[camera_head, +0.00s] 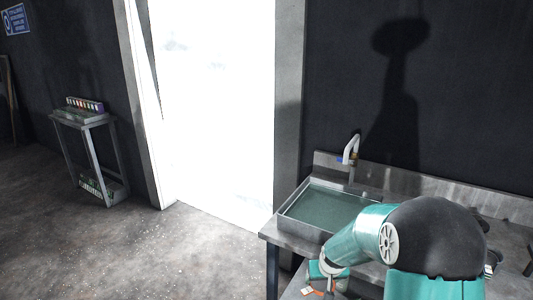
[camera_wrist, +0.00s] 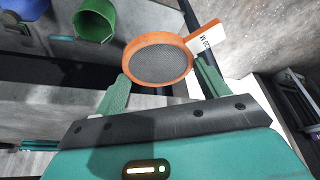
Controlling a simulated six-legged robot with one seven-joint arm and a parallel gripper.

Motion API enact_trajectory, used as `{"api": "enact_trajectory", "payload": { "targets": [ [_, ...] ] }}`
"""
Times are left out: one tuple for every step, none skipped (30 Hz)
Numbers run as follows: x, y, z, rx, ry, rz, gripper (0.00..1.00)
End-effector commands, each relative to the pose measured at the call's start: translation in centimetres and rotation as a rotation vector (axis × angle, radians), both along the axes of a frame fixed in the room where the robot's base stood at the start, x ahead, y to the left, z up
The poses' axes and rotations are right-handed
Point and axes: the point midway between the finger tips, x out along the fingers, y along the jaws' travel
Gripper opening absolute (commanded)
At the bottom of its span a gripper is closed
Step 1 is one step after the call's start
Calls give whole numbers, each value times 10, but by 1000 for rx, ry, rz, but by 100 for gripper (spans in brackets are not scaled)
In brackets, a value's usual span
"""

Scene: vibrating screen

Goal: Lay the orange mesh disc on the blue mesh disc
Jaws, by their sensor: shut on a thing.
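The orange mesh disc (camera_wrist: 158,64) has an orange rim, a grey mesh and a tab with a white label (camera_wrist: 205,38) that appears to read 20M. My gripper (camera_wrist: 160,74) is shut on it, with one green finger on each side of the disc in the wrist view. In the head view my gripper (camera_head: 322,284) is low at the bottom, partly cut off, with a bit of orange beside it. I cannot make out a blue mesh disc in either view.
A small shelf stand (camera_head: 84,121) is at far left, beyond open floor. The wrist view shows a green container (camera_wrist: 95,22) and a blue round object (camera_wrist: 24,8), cut off.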

Motion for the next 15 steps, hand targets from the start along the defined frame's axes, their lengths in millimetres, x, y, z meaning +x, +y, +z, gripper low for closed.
{"api": "enact_trajectory", "payload": {
  "targets": [
    [7,8,-4,-1,1,-4,51],
    [11,12,-6,-1,1,-9,51],
    [16,17,-8,0,1,-17,51],
    [19,21,-10,-1,1,-23,51],
    [23,24,-11,-1,0,-29,51],
    [20,21,-10,-2,2,-32,51],
    [20,21,-10,-2,3,-32,51],
    [19,21,-11,-1,4,-31,51],
    [19,21,-11,-1,5,-32,51],
    [19,21,-11,-1,5,-31,51],
    [19,21,-11,-1,5,-31,51],
    [19,20,-10,-1,4,-31,51],
    [19,21,-10,0,4,-30,51],
    [19,21,-10,0,3,-30,51],
    [19,20,-10,0,2,-31,51]
  ]
}}
